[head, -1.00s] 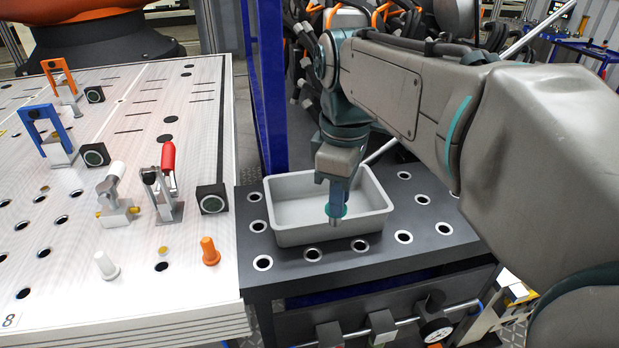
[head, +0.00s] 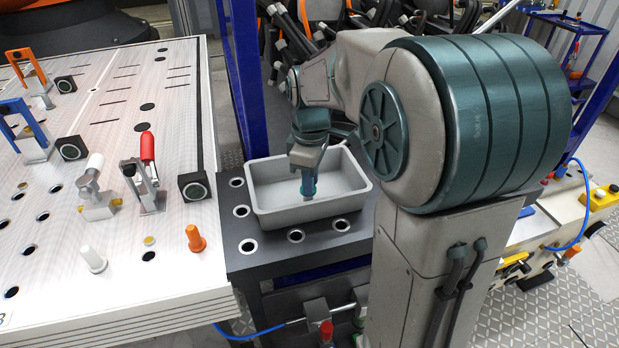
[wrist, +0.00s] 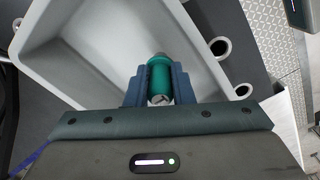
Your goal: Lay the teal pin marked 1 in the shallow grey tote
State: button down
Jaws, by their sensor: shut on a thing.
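The teal pin (wrist: 160,76) is held between the two jaws of my gripper (wrist: 159,88) in the wrist view. Its mark is not readable. In the head view my gripper (head: 308,186) points down inside the outline of the shallow grey tote (head: 270,217), over its front part. Only a little of the pin's teal lower end shows there. The tote also fills much of the wrist view (wrist: 100,48), and its inside looks empty. I cannot tell whether the pin touches the tote's floor.
The tote stands on a dark side table (head: 240,255) with ringed holes. To the left is a pale perforated work table with an orange pin (head: 195,238), a white pin (head: 93,259), a red-handled clamp (head: 148,172) and black blocks. A blue post (head: 238,75) rises behind the tote.

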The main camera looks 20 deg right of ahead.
jog(key=shift+f, duration=0.3)
jog(key=shift+f, duration=0.15)
jog(key=c, duration=1.3)
grip_release()
jog(key=shift+o, duration=0.2)
